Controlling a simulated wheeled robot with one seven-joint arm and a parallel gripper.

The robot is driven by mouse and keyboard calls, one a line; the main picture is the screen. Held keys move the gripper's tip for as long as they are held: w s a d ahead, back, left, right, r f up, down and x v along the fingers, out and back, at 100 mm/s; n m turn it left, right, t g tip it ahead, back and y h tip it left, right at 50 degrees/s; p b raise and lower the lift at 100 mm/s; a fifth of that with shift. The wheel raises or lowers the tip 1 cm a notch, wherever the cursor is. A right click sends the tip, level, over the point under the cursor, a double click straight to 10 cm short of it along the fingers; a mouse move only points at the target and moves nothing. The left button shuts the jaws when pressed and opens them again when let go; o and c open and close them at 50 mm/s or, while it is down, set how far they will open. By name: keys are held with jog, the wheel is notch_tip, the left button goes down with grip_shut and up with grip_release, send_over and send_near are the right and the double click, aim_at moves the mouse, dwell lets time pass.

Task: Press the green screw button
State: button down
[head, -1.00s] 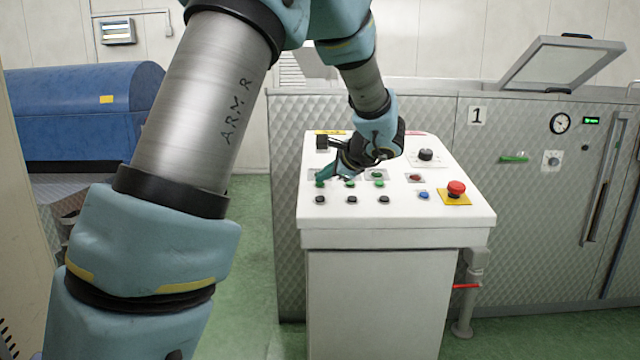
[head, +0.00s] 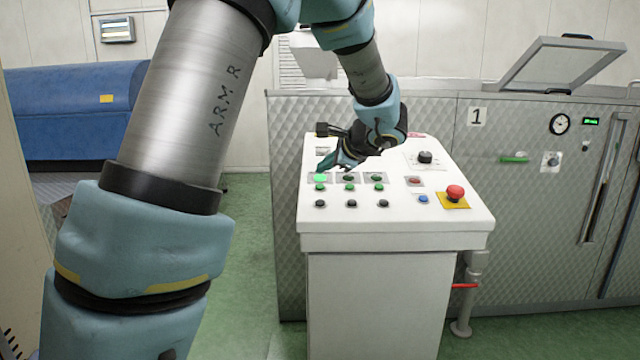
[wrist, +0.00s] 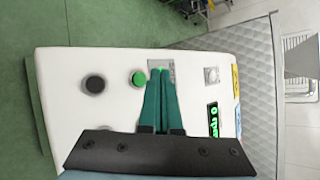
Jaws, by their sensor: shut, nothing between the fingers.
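The white control panel (head: 400,225) carries a row of green buttons: left (head: 320,187), middle (head: 349,187) and right (head: 378,187). Their labels are too small to read, so I cannot tell which one is the screw button. In the wrist view the fingertips (wrist: 160,75) are together over the plate, beside a green button (wrist: 138,78). I see no clear contact with a button.
Black buttons (head: 352,203) lie in front of the green row. A red button (head: 414,181), a blue button (head: 423,199), a black knob (head: 425,157) and a red emergency stop (head: 455,193) stand to the right. A quilted metal machine (head: 540,240) stands behind.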

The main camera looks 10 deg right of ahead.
jog(key=r, duration=0.1)
jog(key=r+p, duration=0.1)
jog(key=shift+s+a+r, duration=0.1)
jog(key=shift+s+r, duration=0.25)
jog(key=shift+f, duration=0.1)
jog(key=s+a+f+n+g, duration=0.55)
jog(key=a+f, duration=0.35)
jog(key=a, duration=0.3)
jog(key=s+a+f+n+g+h, duration=0.2)
jog(key=s+a+f+n, duration=0.1)
jog(key=s+a+n, duration=0.2)
jog(key=s+a+f+n+g+h, duration=0.1)
jog(key=s+a+f+n, duration=0.3)
jog(key=s+n, duration=0.4)
jog(key=shift+s+a+f+g+h, duration=0.35)
jog(key=shift+s+h, duration=0.55)
jog(key=shift+s, duration=0.3)
